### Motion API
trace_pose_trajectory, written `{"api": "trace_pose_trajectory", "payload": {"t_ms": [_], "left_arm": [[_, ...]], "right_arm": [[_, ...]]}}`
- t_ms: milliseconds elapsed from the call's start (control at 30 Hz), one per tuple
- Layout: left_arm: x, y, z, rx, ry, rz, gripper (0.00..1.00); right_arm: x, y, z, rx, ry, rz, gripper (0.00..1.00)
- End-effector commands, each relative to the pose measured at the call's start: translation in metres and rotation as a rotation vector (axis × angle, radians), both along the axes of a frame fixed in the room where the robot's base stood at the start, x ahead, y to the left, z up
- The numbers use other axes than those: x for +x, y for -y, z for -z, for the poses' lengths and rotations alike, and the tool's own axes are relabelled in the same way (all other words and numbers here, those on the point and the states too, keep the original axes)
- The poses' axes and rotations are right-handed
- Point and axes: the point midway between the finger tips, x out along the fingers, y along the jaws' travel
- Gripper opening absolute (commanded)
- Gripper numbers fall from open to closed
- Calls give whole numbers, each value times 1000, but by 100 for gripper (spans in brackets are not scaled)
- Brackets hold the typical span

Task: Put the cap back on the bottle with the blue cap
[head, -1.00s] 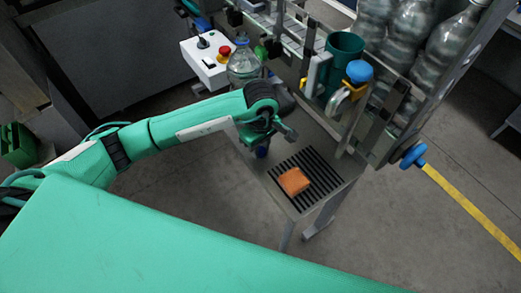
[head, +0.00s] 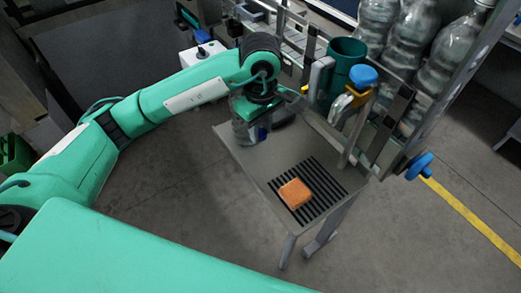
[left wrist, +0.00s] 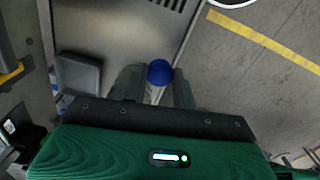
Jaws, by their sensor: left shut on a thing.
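A pale piece shows just below the cap between the fingers, too small to make out. A greyish shape beside the fingers in the head view is unclear. My arm covers the spot where a clear bottle stood. My right gripper is out of view.
An orange block (head: 295,193) lies on the table's black slats (head: 325,183). A dark grey box (left wrist: 78,75) is on the table.

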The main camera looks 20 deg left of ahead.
Motion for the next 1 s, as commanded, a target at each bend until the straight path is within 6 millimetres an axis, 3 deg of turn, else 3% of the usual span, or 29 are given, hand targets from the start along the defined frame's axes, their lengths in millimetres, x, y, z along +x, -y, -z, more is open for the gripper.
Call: {"api": "trace_pose_trajectory", "payload": {"t_ms": [100, 400, 633, 1000], "left_arm": [[1, 0, -27, 2, 5, 1, 6], [1, 0, -66, 2, 1, -1, 6], [0, 0, -77, 1, -2, 0, 6], [0, 0, -78, 1, -2, -1, 6]], "right_arm": [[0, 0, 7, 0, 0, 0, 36], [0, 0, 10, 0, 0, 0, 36], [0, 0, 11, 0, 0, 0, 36], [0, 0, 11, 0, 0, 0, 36]]}}
